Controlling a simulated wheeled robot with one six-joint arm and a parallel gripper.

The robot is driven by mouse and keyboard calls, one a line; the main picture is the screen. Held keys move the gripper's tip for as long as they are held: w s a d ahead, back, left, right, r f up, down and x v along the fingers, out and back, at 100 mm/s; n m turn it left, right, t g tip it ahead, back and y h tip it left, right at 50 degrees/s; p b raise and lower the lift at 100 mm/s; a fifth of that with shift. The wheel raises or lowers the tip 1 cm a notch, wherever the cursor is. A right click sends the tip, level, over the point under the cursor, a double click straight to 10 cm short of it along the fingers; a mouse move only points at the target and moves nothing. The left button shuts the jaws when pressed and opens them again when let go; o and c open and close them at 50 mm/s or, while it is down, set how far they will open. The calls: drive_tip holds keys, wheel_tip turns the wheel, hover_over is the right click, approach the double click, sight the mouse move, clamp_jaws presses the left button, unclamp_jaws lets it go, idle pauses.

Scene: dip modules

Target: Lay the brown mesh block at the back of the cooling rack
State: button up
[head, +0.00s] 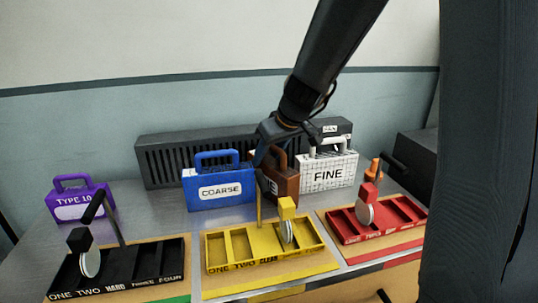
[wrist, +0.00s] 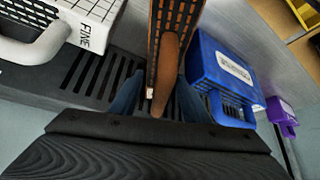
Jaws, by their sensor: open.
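The brown mesh block (head: 283,182) stands upright between the blue and white blocks, partly hidden by my gripper. In the wrist view the brown block (wrist: 180,22) shows its mesh face and its handle (wrist: 166,75). My gripper (head: 268,152) is at the top of the block. Its jaws are open, with one blue-grey fingertip on each side of the handle in the wrist view (wrist: 157,98). I cannot tell whether they touch it. The dark slotted cooling rack (head: 160,165) stands behind the blocks; its slots (wrist: 97,75) also show in the wrist view.
The blue COARSE block (head: 218,188) is close on the left, the white FINE block (head: 328,172) close on the right. A purple block (head: 80,205) stands far left. Black (head: 120,272), yellow (head: 265,250) and red (head: 375,222) trays with upright arms line the front.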

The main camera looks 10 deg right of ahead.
drive_tip(key=v, duration=1.2)
drive_tip(key=shift+r, duration=0.1)
